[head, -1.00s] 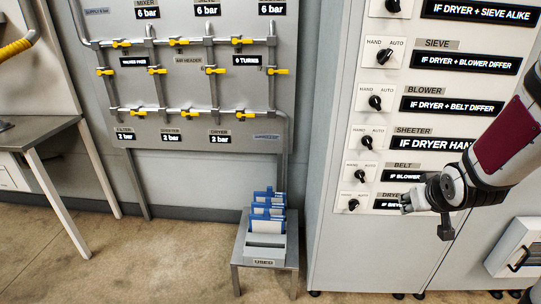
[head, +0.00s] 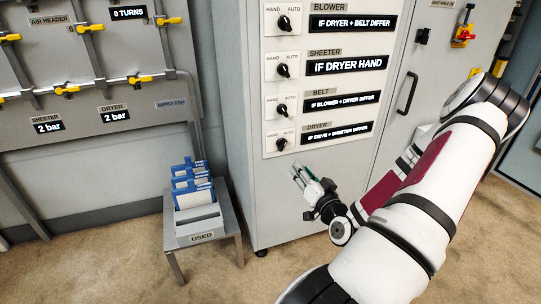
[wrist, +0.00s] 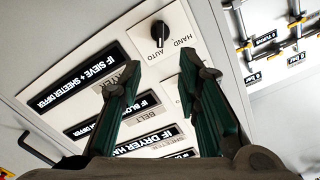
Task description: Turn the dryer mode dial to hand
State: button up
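The dryer dial (head: 282,144) is a black knob on a white plate marked HAND and AUTO, lowest in the column of dials on the grey cabinet. It shows near the top of the wrist view (wrist: 159,31), where its pointer appears turned toward AUTO. The DRYER label (head: 317,127) is to the dial's right in the head view. My gripper (head: 303,173) is open and empty, a little below and right of the dial in the head view. In the wrist view my gripper (wrist: 168,68) has its green fingers spread apart, with the dial beyond the fingertips and untouched.
The belt dial (head: 281,109), sheeter dial (head: 283,70) and blower dial (head: 284,22) sit above. A small stand labelled USED (head: 207,226) holds blue-edged cards to the left. A cabinet door handle (head: 407,93) is to the right. Open floor lies in front.

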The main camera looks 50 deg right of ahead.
aim_at(284, 146)
jog(key=b+x, duration=0.1)
jog(key=x, duration=1.2)
jog(key=shift+w+d+b, duration=0.2)
jog(key=shift+w+b, duration=0.05)
jog(key=shift+b, duration=0.15)
jog(key=shift+r, duration=0.1)
grip_shut()
